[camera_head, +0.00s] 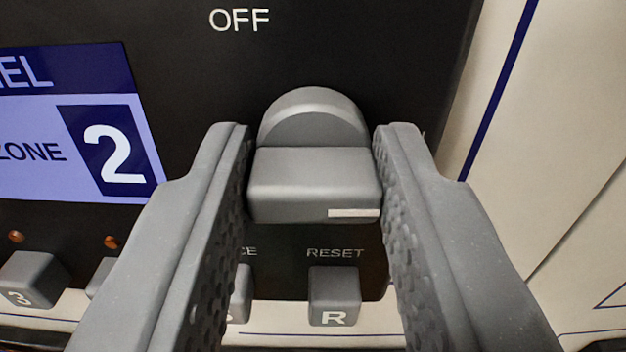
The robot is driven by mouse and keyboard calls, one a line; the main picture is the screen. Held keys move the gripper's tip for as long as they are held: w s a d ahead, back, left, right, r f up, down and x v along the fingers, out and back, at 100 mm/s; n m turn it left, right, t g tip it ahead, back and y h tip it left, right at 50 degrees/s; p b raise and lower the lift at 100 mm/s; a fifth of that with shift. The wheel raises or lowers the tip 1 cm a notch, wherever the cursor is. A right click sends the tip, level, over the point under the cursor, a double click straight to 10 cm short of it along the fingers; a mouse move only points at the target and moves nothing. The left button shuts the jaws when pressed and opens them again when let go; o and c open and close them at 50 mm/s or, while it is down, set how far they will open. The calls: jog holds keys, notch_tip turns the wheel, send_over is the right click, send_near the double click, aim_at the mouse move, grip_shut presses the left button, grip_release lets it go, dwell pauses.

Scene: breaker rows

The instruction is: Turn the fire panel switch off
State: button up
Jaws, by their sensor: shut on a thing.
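The fire panel switch (314,184) is a grey block knob in front of a round grey base, on the black panel (350,50). A short white mark shows at the right end of its lower front edge. The word OFF (239,19) is printed above and to the left of it. My gripper (312,165) has one textured finger on each side of the knob and is shut on it. The knob's side faces are hidden by the fingers.
A display with ZONE 2 (80,150) is at the left. Below the switch is a button marked R (335,297) under RESET. Another button (35,278) sits at the lower left, near small orange lamps. A cream wall (575,120) with a blue stripe is at the right.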

jog(key=shift+a, duration=0.1)
jog(key=n, duration=0.9)
jog(key=shift+n, duration=0.3)
jog(key=n, duration=0.4)
jog(key=shift+a, duration=0.1)
jog(key=n, duration=0.3)
jog(key=shift+f+p, duration=0.2)
jog(key=shift+p, duration=0.1)
jog(key=shift+n, duration=0.4)
jog(key=shift+w+f, duration=0.1)
jog(key=shift+f, duration=0.1)
jog(key=o, duration=1)
jog(key=shift+a, duration=0.15)
jog(key=shift+c, duration=0.2)
jog(key=shift+r, duration=0.15)
